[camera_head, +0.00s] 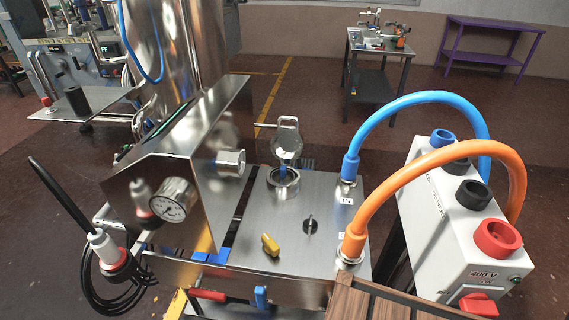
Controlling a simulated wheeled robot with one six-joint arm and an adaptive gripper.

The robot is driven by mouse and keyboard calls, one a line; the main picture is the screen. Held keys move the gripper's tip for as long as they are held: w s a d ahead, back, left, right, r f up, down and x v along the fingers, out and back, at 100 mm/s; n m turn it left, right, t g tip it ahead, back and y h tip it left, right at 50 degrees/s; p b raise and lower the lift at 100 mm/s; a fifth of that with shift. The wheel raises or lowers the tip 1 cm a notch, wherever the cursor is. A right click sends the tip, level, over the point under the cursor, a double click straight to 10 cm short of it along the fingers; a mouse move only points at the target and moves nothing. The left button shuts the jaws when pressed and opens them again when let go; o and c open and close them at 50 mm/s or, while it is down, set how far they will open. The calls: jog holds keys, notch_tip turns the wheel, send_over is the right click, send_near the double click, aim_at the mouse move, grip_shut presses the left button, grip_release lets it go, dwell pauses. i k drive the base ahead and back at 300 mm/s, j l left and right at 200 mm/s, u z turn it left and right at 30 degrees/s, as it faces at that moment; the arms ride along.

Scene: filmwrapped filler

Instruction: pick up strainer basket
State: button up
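No gripper of mine shows in this view. A round metal strainer housing (284,181) is set in the steel bench top, near its back edge. A hinged round lid (288,137) stands raised behind its opening. A small blue part (283,163) shows at the mouth of the housing. I cannot tell whether it belongs to the strainer basket. The basket itself cannot be clearly made out; the inside of the housing is mostly hidden.
A slanted steel cabinet with a pressure gauge (168,200) stands left of the housing. A yellow handle (270,244) and a black knob (310,224) are in front. Blue (420,98) and orange (430,160) hoses arch at right beside a white 400 V box (440,240). Wooden slats (385,300) lie front right.

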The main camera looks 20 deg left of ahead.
aim_at(283, 175)
jog(key=j+u, duration=0.45)
jog(key=j, duration=1.15)
